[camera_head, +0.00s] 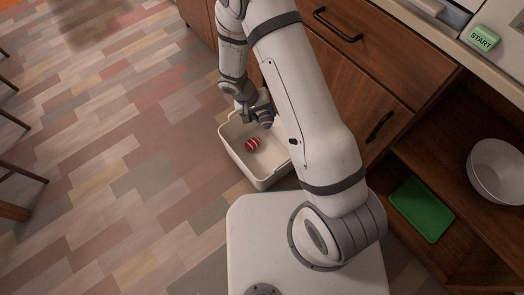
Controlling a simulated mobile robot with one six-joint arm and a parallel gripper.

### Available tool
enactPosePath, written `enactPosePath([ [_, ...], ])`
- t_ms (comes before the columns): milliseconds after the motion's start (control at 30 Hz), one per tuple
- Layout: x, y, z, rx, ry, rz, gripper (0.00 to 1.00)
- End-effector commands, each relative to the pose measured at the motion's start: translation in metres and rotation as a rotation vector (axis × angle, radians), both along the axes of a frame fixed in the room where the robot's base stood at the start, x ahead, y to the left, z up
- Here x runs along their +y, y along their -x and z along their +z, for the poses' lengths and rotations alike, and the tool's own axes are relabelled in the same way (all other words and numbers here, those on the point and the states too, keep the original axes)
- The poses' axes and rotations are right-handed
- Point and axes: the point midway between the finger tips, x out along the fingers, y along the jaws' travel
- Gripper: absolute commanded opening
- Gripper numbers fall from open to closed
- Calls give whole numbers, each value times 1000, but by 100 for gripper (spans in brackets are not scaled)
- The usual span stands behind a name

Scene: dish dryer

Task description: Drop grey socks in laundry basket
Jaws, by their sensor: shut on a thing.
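The laundry basket (228,150) is a white, open box on the floor beside the wooden cabinet. A red and white striped bundle (252,144) lies inside it. My gripper (258,114) is over the back part of the basket, pointing down. It is shut on a small dark grey thing (266,118), which looks like the grey socks, though its outline is hard to part from the dark gripper. My arm hides the basket's right side. I cannot tell whether the grey thing touches the basket.
Wooden drawers and a cabinet (375,85) stand close on the right. A white bowl (498,168) and a green tray (422,208) sit on open shelves. A green START button (484,38) is at upper right. Chair legs (18,175) are at left; the floor between is clear.

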Motion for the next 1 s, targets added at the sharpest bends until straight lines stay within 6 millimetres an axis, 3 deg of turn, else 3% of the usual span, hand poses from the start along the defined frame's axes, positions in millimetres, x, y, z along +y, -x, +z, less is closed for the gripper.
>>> enactPosePath([
  [200, 1, 1, -25, 1, 0, 4, 23],
  [500, 2, 0, -27, 0, 0, 4, 23],
  [533, 2, 0, -27, 0, 0, 4, 46],
  [833, 2, 0, -27, 0, 0, 4, 71],
  [1000, 2, 0, -27, 0, 0, 4, 71],
])
